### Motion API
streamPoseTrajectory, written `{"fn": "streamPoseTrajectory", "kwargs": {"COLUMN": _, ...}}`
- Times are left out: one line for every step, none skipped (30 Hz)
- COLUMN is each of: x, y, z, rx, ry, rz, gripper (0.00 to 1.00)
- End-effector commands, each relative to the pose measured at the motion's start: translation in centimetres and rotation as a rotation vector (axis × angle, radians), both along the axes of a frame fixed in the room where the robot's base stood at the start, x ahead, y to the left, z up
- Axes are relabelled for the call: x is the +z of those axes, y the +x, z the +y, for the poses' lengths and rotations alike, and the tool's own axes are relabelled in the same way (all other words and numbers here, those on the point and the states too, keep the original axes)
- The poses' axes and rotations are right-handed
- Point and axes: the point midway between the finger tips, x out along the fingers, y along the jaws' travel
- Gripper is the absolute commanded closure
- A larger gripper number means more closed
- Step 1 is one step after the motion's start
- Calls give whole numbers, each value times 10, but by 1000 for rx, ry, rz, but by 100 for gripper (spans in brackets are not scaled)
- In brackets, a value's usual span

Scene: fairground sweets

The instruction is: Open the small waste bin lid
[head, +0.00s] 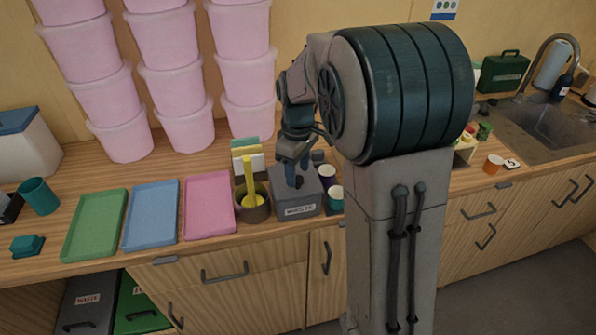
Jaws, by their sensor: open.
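The small waste bin (297,207) is a grey box with a white label on its front, standing on the wooden counter near the front edge. My gripper (294,181) is over the top of the bin, pointing down, with its jaws open and nothing seen between them. My gripper and wrist cover much of the bin's top, so I cannot tell how the lid sits or whether the fingers touch it.
A dark pot (254,210) with a yellow scoop stands close left of the bin. Teal (336,198) and dark (327,174) cups stand close right. Pink (208,205), blue (151,216) and green (95,225) trays lie further left. Stacked pink tubs (183,128) stand behind.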

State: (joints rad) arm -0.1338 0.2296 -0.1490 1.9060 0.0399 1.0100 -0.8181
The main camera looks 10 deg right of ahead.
Motion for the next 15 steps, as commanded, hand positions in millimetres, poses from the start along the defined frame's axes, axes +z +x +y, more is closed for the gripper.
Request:
{"fn": "streamPoseTrajectory", "kwargs": {"x": -5, "y": 0, "z": 0, "rx": 0, "ry": 0, "rz": 1, "gripper": 51}}
{"fn": "streamPoseTrajectory", "kwargs": {"x": -8, "y": 0, "z": 0, "rx": 0, "ry": 0, "rz": 1, "gripper": 51}}
{"fn": "streamPoseTrajectory", "kwargs": {"x": -11, "y": 0, "z": 0, "rx": 0, "ry": 1, "rz": 1, "gripper": 51}}
{"fn": "streamPoseTrajectory", "kwargs": {"x": -13, "y": 0, "z": 0, "rx": 0, "ry": 0, "rz": 0, "gripper": 51}}
{"fn": "streamPoseTrajectory", "kwargs": {"x": -15, "y": 0, "z": 0, "rx": 0, "ry": 0, "rz": 0, "gripper": 51}}
{"fn": "streamPoseTrajectory", "kwargs": {"x": -16, "y": 0, "z": 0, "rx": 0, "ry": 0, "rz": 0, "gripper": 51}}
{"fn": "streamPoseTrajectory", "kwargs": {"x": -17, "y": 0, "z": 0, "rx": 0, "ry": 0, "rz": 0, "gripper": 51}}
{"fn": "streamPoseTrajectory", "kwargs": {"x": -17, "y": 0, "z": 0, "rx": 0, "ry": 0, "rz": 0, "gripper": 51}}
{"fn": "streamPoseTrajectory", "kwargs": {"x": -18, "y": 0, "z": 0, "rx": 0, "ry": 0, "rz": 0, "gripper": 51}}
{"fn": "streamPoseTrajectory", "kwargs": {"x": -18, "y": 0, "z": 0, "rx": 0, "ry": 0, "rz": 0, "gripper": 51}}
{"fn": "streamPoseTrajectory", "kwargs": {"x": -18, "y": 0, "z": 0, "rx": 0, "ry": 0, "rz": 0, "gripper": 51}}
{"fn": "streamPoseTrajectory", "kwargs": {"x": -18, "y": 0, "z": 0, "rx": 0, "ry": 1, "rz": -1, "gripper": 51}}
{"fn": "streamPoseTrajectory", "kwargs": {"x": -18, "y": 0, "z": 0, "rx": 0, "ry": 1, "rz": -1, "gripper": 51}}
{"fn": "streamPoseTrajectory", "kwargs": {"x": -18, "y": 0, "z": 0, "rx": 0, "ry": 0, "rz": -1, "gripper": 51}}
{"fn": "streamPoseTrajectory", "kwargs": {"x": -17, "y": 0, "z": 0, "rx": 0, "ry": 0, "rz": -1, "gripper": 57}}
